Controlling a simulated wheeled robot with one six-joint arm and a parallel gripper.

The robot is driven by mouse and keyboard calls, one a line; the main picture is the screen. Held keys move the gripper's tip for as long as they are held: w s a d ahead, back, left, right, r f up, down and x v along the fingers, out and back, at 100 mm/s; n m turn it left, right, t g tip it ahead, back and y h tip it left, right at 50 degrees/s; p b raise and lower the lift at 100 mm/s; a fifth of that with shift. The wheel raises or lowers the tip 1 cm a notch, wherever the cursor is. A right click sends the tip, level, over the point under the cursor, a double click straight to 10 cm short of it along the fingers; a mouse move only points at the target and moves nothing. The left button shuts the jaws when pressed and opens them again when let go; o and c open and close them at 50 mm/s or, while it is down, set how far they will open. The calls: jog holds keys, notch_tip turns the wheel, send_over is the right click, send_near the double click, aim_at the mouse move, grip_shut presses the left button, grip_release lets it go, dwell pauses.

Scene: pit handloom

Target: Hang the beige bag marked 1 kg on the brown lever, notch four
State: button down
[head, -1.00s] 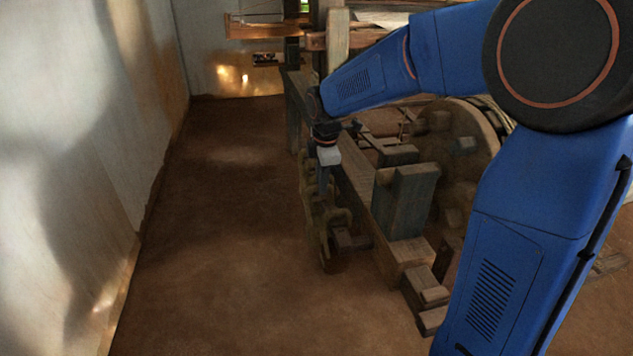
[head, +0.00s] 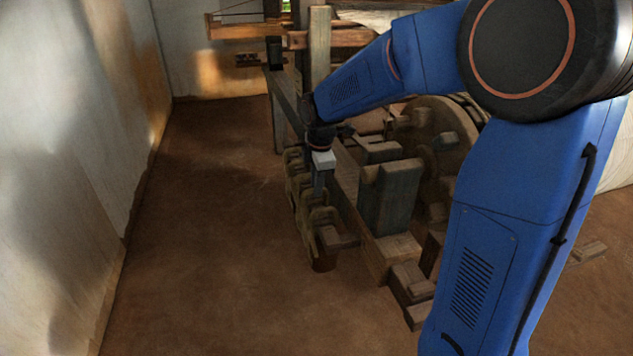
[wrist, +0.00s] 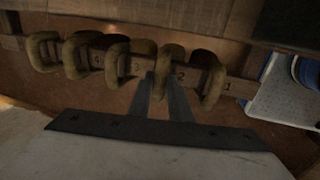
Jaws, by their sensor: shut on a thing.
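The brown lever (wrist: 136,66) is a wooden bar crossing the upper wrist view, with figures 4, 3, 2 and 1 reading left to right. Several tan loops hang over it, one (wrist: 118,50) between 4 and 3. My gripper (wrist: 163,74) is shut on a tan loop (wrist: 172,55) between figures 3 and 2. Whether this loop belongs to the beige bag cannot be told; no 1 kg mark is readable. In the head view my gripper (head: 320,188) points down beside the row of loops (head: 298,185).
A wooden beam with upright blocks (head: 388,197) and a toothed wooden wheel (head: 440,145) stand right of my gripper. A pale wall (head: 60,150) is at left. The brown floor (head: 200,250) between is clear. A white perforated panel (wrist: 285,95) shows in the wrist view.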

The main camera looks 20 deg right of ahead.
jog(key=shift+f, duration=0.35)
dwell(0.9)
jog(key=c, duration=1.6)
grip_release()
jog(key=shift+f, duration=0.1)
jog(key=shift+o, duration=0.2)
